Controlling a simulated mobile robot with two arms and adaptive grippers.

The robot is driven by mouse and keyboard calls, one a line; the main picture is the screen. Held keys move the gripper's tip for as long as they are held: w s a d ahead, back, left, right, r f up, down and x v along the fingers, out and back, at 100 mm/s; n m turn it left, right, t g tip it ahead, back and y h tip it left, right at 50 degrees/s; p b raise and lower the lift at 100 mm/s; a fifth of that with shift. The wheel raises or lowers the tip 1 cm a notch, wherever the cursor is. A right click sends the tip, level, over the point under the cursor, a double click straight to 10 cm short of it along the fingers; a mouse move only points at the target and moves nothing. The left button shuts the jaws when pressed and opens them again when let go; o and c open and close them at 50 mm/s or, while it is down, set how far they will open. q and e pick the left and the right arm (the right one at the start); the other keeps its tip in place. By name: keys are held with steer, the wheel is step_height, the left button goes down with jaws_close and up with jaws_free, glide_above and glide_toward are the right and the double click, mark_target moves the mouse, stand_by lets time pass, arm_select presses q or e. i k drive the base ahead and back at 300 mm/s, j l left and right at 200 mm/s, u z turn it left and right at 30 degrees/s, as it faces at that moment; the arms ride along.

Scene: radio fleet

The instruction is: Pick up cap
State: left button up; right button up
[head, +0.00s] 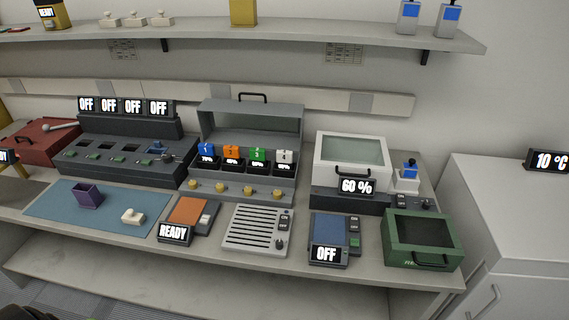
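A small white piece (133,216) with a knob-like shape lies on the blue mat (60,200) at the left of the bench; it may be the cap, but it is too small to be sure. Several similar white pieces (134,19) sit on the upper shelf. Neither of my grippers shows in the head view.
The grey bench (380,275) holds an orange-topped READY device (188,212), a slatted grey box (258,230), a blue-topped OFF device (335,230) and a green box (422,240). Behind stand a row of OFF chargers (125,150) and a lidded white box (350,160). A shelf (300,35) overhangs.

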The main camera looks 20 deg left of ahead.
mark_target(130, 217)
steer(key=u, duration=1.9)
